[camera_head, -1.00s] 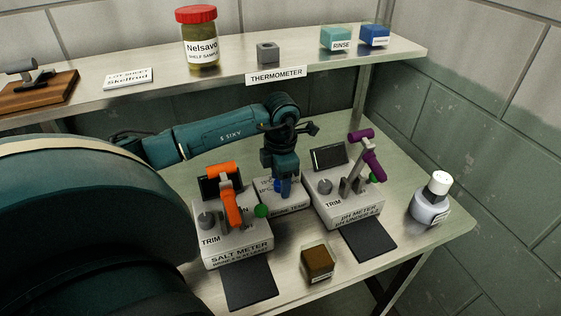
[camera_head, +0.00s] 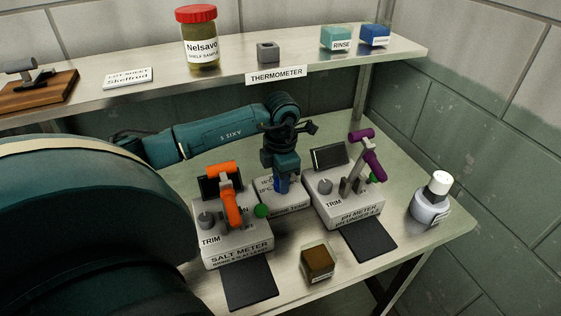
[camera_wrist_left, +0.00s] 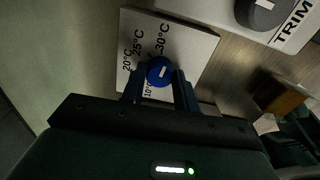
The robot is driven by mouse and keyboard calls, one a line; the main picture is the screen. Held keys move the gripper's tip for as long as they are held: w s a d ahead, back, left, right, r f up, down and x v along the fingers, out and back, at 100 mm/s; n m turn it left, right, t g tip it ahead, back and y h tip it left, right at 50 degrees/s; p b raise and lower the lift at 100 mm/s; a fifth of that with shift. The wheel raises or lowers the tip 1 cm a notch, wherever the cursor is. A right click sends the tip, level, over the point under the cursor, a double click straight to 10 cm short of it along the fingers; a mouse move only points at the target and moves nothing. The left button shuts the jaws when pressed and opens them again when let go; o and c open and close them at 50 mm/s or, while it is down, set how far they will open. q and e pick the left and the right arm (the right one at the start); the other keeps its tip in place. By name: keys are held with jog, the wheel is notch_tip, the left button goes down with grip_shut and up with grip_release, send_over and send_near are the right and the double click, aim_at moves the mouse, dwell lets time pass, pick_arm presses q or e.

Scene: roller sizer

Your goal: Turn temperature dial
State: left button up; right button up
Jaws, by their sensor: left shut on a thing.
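The temperature dial is a round blue knob (camera_wrist_left: 158,71) with a white mark, on a pale box (camera_wrist_left: 200,45) printed 10, 20, 25 and 30°C. I cannot tell exactly which number the mark points at. In the wrist view the two dark fingers of my left gripper (camera_wrist_left: 160,88) are shut on the knob, one on each side. In the head view my left gripper (camera_head: 283,182) reaches down onto the same box (camera_head: 285,205), whose scale is mostly hidden behind the gripper. My right gripper is not in view.
The salt meter (camera_head: 232,252) with an orange lever stands close on the left. The pH meter (camera_head: 350,215) with a purple lever stands close on the right. A brown cube (camera_head: 317,262) and a white-capped bottle (camera_head: 431,200) stand near the front edge. A shelf (camera_head: 120,97) runs behind.

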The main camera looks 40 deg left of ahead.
pick_arm(q)
jog(key=n, duration=0.3)
jog(key=shift+n+b, duration=0.3)
jog(key=shift+b, duration=0.05)
jog(key=n, duration=0.3)
jog(key=shift+n, duration=0.3)
jog(key=n, duration=0.6)
jog(key=shift+w+r, duration=0.1)
jog(key=n, duration=0.4)
jog(key=shift+a+g, duration=0.1)
jog(key=shift+g, duration=0.2)
jog(key=n, duration=0.3)
jog(key=shift+n+p, duration=0.3)
jog(key=shift+n, duration=0.1)
jog(key=n+p, duration=0.1)
jog(key=n, duration=0.5)
jog(key=shift+a+n, duration=0.1)
jog(key=shift+n, duration=0.2)
jog(key=o, duration=1)
jog(key=shift+h, duration=0.3)
